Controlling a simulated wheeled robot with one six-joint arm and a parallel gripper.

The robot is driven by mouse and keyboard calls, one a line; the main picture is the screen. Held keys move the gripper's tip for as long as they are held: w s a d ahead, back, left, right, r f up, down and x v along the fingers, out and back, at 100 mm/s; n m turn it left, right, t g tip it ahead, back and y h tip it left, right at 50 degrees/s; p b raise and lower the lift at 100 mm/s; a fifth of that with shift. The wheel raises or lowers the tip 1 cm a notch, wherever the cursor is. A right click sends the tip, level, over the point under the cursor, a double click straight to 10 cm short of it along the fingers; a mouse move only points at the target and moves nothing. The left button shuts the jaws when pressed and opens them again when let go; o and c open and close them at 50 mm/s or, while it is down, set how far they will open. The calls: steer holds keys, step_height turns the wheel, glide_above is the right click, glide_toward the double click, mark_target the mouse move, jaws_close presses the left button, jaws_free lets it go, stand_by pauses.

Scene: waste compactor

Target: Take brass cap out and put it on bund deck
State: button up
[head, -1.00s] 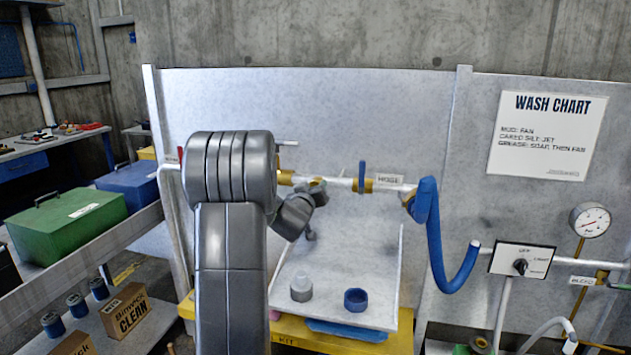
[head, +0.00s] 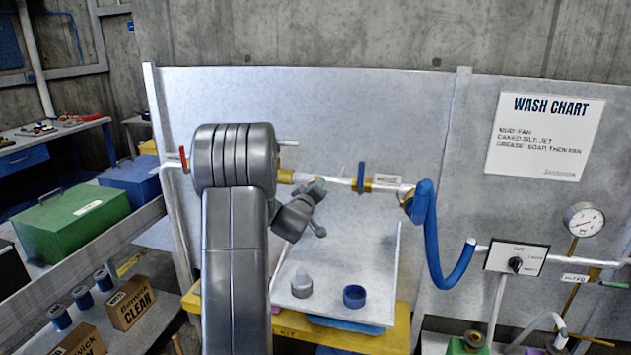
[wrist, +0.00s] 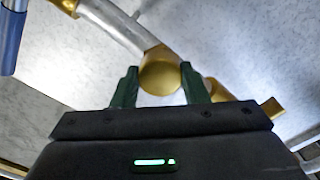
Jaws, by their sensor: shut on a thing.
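The round brass cap (wrist: 160,74) sits between the fingertips of my gripper (wrist: 158,86) in the wrist view. My gripper is shut on it. Brass fittings (wrist: 222,92) and a pale pipe lie right beside it, and I cannot tell whether the cap is free of the pipe. In the head view my gripper (head: 318,187) is small and partly hidden at the pipe on the back panel. Below it is a pale sloped deck (head: 345,255) with a yellow front edge, probably the bund deck. My arm covers its left part.
A grey nozzle-like part (head: 301,286) and a blue ring (head: 354,296) stand near the deck's front. A blue hose (head: 428,235) hangs at the right. A blue lever (head: 361,177) sits on the pipe. The deck's middle is clear.

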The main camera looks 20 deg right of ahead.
steer(key=shift+f+n+p, duration=0.1)
steer(key=shift+n+p, duration=0.25)
steer(key=shift+n, duration=0.35)
steer(key=shift+n+p, duration=1.65)
steer(key=shift+n, duration=0.95)
steer(key=n, duration=0.5)
